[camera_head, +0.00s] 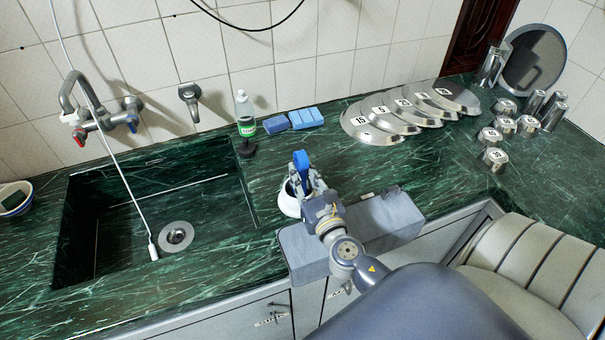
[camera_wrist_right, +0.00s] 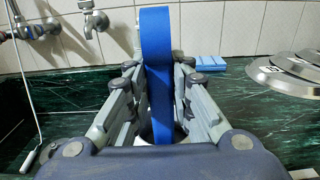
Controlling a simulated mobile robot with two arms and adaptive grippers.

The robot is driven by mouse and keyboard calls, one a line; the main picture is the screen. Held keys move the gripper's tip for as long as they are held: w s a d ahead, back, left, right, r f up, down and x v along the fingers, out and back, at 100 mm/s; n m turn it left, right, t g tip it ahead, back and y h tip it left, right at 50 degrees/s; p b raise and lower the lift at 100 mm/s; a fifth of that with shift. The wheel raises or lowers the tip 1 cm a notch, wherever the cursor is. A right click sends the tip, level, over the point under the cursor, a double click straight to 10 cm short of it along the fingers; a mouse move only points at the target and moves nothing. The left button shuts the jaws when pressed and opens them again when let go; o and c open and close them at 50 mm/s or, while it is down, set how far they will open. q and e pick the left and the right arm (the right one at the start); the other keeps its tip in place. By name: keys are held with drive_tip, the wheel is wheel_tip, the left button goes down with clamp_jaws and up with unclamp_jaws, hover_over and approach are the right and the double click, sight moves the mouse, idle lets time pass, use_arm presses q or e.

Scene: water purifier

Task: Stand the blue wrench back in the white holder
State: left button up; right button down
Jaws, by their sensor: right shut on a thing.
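The blue wrench (camera_head: 301,164) stands upright between the fingers of my right gripper (camera_head: 304,184), which is shut on it. In the right wrist view the wrench (camera_wrist_right: 157,70) rises between the two fingers of the gripper (camera_wrist_right: 160,88). The white holder (camera_head: 288,200) is on the green counter, just under and behind the gripper in the head view. A sliver of white shows below the wrench in the right wrist view. The wrench's lower end is hidden, so I cannot tell whether it is inside the holder. My left gripper is not in view.
A dark sink (camera_head: 160,215) lies to the left, with a thin white tube hanging into it. A soap bottle (camera_head: 245,118) and blue sponges (camera_head: 306,118) stand behind. Numbered metal lids (camera_head: 372,128) and weights (camera_head: 496,157) are at the right. A chair (camera_head: 530,270) is at front right.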

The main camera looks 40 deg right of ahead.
drive_tip(key=c, duration=1.3)
unclamp_jaws()
drive_tip(key=shift+c, duration=0.2)
drive_tip(key=v, duration=1.2)
drive_tip(key=shift+s, duration=0.15)
